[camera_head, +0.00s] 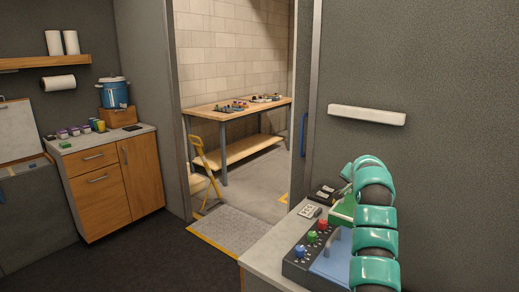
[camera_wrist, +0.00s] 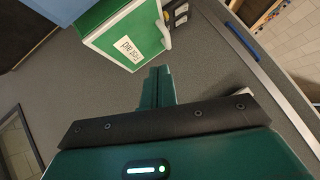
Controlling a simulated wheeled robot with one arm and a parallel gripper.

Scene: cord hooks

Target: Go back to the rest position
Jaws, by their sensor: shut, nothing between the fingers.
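My gripper (camera_wrist: 161,82) shows in the wrist view with its two green fingers closed together and nothing between them. It points toward a grey surface, below a green box (camera_wrist: 105,45) with a white label (camera_wrist: 130,48); the fingertips look apart from the box. In the head view my teal arm rises at the right, in front of the worktop (camera_head: 262,250). The green box (camera_head: 342,212) is partly hidden behind the arm there. I cannot make out the fingertips in the head view.
A panel with blue, green and red knobs (camera_head: 311,237) sits on the worktop left of my arm. A white ledge (camera_head: 367,115) is on the wall behind. A doorway leads to a wooden workbench (camera_head: 238,109); a yellow step stool (camera_head: 203,165) stands in it. Dark floor at left is clear.

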